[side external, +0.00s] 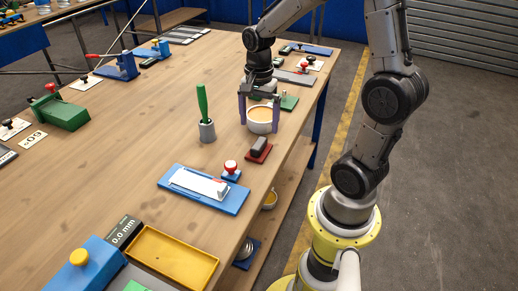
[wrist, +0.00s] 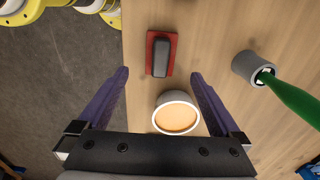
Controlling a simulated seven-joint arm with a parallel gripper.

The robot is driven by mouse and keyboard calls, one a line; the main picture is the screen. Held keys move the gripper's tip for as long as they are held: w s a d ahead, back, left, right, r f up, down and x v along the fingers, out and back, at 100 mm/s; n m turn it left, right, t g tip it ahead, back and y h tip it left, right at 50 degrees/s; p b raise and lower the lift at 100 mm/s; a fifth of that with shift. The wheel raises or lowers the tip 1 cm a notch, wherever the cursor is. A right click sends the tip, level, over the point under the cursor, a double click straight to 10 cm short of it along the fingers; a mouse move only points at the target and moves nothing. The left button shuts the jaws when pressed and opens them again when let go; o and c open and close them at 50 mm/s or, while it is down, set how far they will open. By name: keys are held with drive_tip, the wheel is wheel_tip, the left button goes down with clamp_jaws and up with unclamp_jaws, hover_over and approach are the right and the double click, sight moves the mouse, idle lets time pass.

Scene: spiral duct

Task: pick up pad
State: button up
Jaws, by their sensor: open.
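A round white cup-like pad holder with a flat tan-orange pad (side external: 261,114) stands upright near the table's right edge. The pad also shows in the wrist view (wrist: 176,117). My gripper (side external: 259,125) is open, with purple fingers on either side of the cup. In the wrist view my gripper (wrist: 159,73) shows the cup between the fingers, closer to the right one. I cannot tell whether that finger touches it. Nothing is held.
A dark block on a red base (wrist: 160,55) lies close to the cup. A grey holder with a green-handled tool (side external: 207,131) stands to the left. A red-knobbed stamp (side external: 231,169), a blue tray (side external: 240,203) and a yellow tray (side external: 173,257) are nearer the camera. The table's middle left is clear.

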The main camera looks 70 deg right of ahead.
sight(259, 143)
drive_tip(key=shift+d+f, duration=0.1)
drive_tip(key=shift+f, duration=4.3)
drive_tip(key=c, duration=1.4)
drive_tip(key=shift+r, duration=0.15)
drive_tip(key=shift+w+r, duration=0.1)
drive_tip(key=shift+r, duration=0.1)
drive_tip(key=r, duration=0.3)
drive_tip(key=shift+s+r, duration=0.15)
drive_tip(key=shift+s, duration=0.15)
drive_tip(key=s+a+r, duration=0.2)
drive_tip(key=s+r, duration=0.1)
drive_tip(key=s, duration=0.1)
drive_tip(key=s+a+r, duration=0.2)
drive_tip(key=s+r, duration=0.1)
drive_tip(key=s, duration=0.1)
drive_tip(key=s+a+r, duration=0.1)
drive_tip(key=s+r, duration=0.2)
drive_tip(key=s, duration=0.1)
drive_tip(key=shift+s+a, duration=0.15)
drive_tip(key=shift+a, duration=0.25)
